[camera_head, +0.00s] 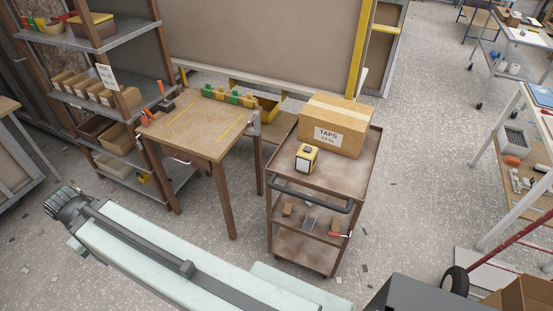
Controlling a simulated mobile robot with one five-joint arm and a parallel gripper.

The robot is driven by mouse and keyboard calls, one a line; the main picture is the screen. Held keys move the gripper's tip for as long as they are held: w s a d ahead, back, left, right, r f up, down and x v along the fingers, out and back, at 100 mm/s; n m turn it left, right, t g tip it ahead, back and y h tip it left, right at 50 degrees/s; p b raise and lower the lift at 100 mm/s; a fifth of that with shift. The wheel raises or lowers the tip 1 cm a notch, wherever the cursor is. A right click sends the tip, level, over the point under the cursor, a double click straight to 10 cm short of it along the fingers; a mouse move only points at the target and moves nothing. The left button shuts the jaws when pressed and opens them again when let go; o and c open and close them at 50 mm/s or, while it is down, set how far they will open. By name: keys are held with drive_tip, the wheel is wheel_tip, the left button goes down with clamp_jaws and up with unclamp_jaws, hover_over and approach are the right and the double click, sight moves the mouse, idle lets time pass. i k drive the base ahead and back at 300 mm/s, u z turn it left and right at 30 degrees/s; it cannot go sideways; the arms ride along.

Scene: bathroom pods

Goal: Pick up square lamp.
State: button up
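The square lamp (306,158) is a small yellow and black block with a white front face. It stands on the top shelf of a brown metal cart (348,173), near the left edge and in front of a cardboard box. Its white face is turned toward the camera. Nothing touches it from my side. My pale arm runs across the lower left and ends in a dark ribbed joint, well to the left of the cart. No gripper fingers show.
A cardboard box (345,112) marked TAPS fills the back of the cart top. The cart's dark handle (312,195) is at its front. A wooden table (200,124) stands close to its left. Shelving (135,33) is at the left.

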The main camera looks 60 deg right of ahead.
sight(305, 162)
drive_tip(key=u, duration=0.05)
drive_tip(key=k, duration=0.95)
drive_tip(key=u, duration=0.45)
